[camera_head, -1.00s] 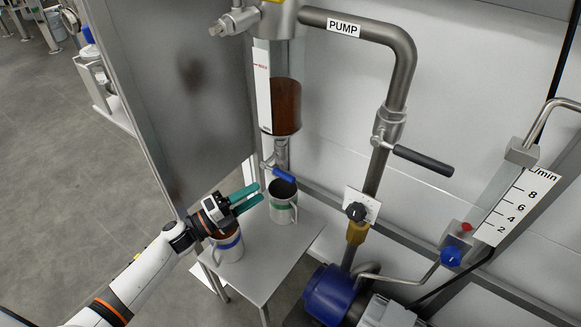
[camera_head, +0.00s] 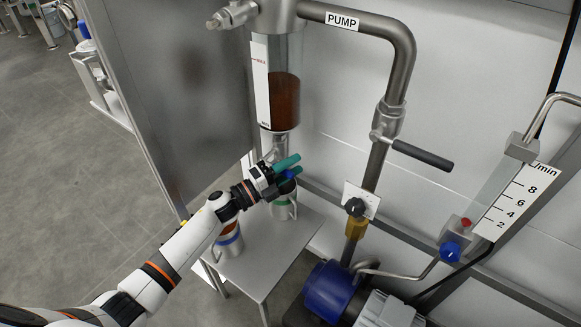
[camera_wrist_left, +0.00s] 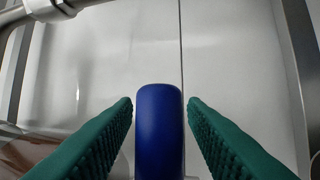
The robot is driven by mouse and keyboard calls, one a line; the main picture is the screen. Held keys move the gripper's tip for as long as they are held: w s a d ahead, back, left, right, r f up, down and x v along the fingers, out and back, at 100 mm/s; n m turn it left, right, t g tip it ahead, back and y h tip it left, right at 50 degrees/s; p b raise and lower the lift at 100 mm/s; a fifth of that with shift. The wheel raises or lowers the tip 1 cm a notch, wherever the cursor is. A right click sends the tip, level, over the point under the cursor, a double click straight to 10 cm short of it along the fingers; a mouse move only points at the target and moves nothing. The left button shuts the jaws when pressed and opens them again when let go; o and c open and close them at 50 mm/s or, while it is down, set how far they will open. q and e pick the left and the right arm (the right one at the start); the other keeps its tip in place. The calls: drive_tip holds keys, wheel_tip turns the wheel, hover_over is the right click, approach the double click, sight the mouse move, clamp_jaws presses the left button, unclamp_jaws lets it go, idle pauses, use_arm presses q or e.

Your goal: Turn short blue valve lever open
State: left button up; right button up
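The short blue valve lever (camera_wrist_left: 159,130) stands between the two green fingers of my left gripper (camera_wrist_left: 160,105) in the left wrist view. A gap shows on each side of it, so the fingers are open and apart from it. In the head view the left gripper (camera_head: 288,167) is at the valve below the glass tank (camera_head: 285,100), and only a bit of the blue lever (camera_head: 290,174) shows between the fingers. The valve body is mostly hidden behind the gripper. My right gripper is in neither view.
A green-banded mug (camera_head: 283,210) stands under the valve on the small table (camera_head: 262,270). A blue-banded mug (camera_head: 229,243) stands beside it, close under my left arm. A metal panel (camera_head: 175,90) rises at the left; a pipe with a black lever (camera_head: 423,154) is at the right.

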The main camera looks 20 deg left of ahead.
use_arm(q)
clamp_jaws()
